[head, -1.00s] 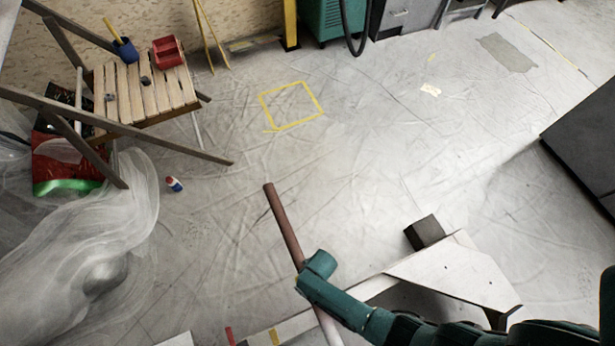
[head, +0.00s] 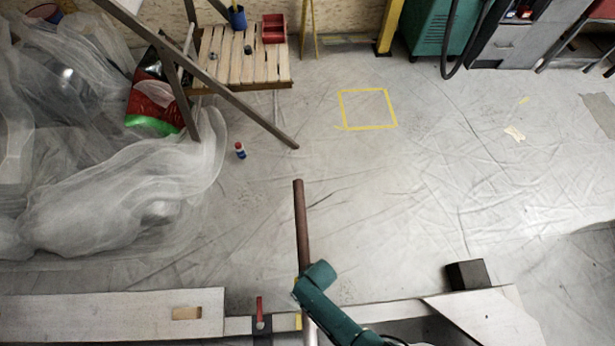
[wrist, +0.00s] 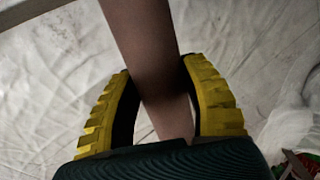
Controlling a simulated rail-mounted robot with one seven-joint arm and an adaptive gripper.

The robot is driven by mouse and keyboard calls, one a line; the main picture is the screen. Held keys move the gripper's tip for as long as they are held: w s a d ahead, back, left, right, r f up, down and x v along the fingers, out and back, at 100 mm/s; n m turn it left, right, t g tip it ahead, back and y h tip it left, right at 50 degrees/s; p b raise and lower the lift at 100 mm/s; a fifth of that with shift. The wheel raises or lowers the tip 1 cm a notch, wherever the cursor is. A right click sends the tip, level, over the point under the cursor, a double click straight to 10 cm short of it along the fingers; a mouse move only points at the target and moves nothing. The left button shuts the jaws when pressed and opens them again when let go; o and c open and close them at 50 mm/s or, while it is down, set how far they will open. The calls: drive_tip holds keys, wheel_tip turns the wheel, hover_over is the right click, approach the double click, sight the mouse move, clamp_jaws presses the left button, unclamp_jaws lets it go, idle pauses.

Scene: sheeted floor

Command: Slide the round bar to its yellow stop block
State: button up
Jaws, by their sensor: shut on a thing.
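The round bar (head: 302,225) is brown at its far part and paler near the bottom edge. In the head view it runs almost straight up the picture, its far end over the sheeted floor. A small yellow block (head: 298,321) sits on the pale board just left of the bar; I cannot tell whether they touch. My teal gripper reaches the bar from the right, its fingers mostly hidden in the head view. In the wrist view, my gripper's yellow ridged fingers (wrist: 160,90) are shut around the bar (wrist: 142,40), one on each side.
A red clamp (head: 260,314) stands on the board left of the yellow block. A dark block (head: 466,274) sits at the right by a pale panel (head: 490,312). A slatted table (head: 243,62) and crumpled clear plastic (head: 120,200) lie left. The middle floor is open.

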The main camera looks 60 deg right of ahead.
drive_tip(key=o, duration=0.9)
drive_tip(key=shift+w+r, duration=0.1)
drive_tip(key=shift+w, duration=0.15)
drive_tip(key=o, duration=0.3)
drive_tip(key=shift+w+a, duration=0.1)
drive_tip(key=shift+w, duration=0.05)
drive_tip(key=shift+o, duration=0.2)
drive_tip(key=shift+s, duration=0.2)
wheel_tip(320, 180, up, 12)
drive_tip(key=s+d, duration=0.1)
drive_tip(key=s, duration=0.1)
drive_tip(key=shift+d, duration=0.15)
